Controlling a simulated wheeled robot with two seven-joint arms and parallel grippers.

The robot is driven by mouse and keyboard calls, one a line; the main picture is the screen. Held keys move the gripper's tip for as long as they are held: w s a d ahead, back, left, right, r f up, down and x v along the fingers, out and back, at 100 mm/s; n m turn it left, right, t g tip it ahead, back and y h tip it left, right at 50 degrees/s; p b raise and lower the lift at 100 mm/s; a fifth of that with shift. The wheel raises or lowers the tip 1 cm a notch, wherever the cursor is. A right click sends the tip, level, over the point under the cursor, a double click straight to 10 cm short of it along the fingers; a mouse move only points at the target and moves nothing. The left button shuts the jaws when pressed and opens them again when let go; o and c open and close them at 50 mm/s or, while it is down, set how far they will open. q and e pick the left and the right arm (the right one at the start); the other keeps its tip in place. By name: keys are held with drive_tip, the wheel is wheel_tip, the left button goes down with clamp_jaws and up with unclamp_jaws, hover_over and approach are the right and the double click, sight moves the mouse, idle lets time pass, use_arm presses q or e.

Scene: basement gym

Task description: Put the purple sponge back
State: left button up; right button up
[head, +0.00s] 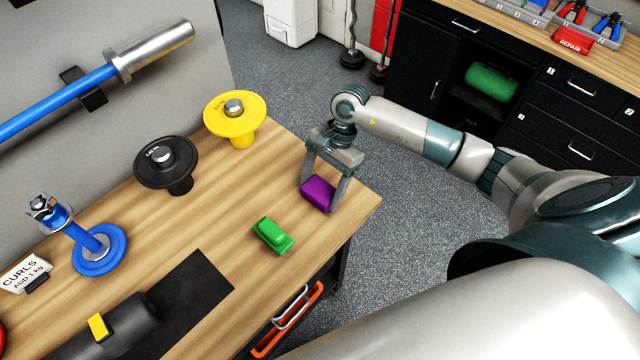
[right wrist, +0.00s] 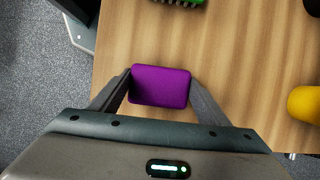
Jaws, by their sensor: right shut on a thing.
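The purple sponge (head: 317,192) is a small rounded block at the right front end of the wooden workbench in the head view. My right gripper (head: 322,194) is shut on it, with one finger at each side. In the right wrist view the purple sponge (right wrist: 160,86) sits between the two fingers of the right gripper (right wrist: 160,90), over the wood. I cannot tell whether it touches the bench top or is just above it. My left gripper is not in view.
On the workbench (head: 215,225) a green brush-like block (head: 272,235) lies nearby. A yellow plate stand (head: 235,115), a black one (head: 166,165) and a blue one (head: 98,250) stand along the back. A black mat (head: 205,285) lies at the front.

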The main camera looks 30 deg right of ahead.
drive_tip(key=shift+f+b, duration=0.25)
drive_tip(key=shift+b, duration=0.05)
drive_tip(key=o, duration=0.9)
drive_tip(key=shift+r, duration=0.15)
drive_tip(key=shift+r+p, duration=0.1)
drive_tip(key=shift+p, duration=0.2)
drive_tip(key=shift+w+d+r+b, duration=0.1)
drive_tip(key=shift+b, duration=0.2)
drive_tip(key=shift+b+v, duration=2.8)
drive_tip(key=shift+v, duration=3.05)
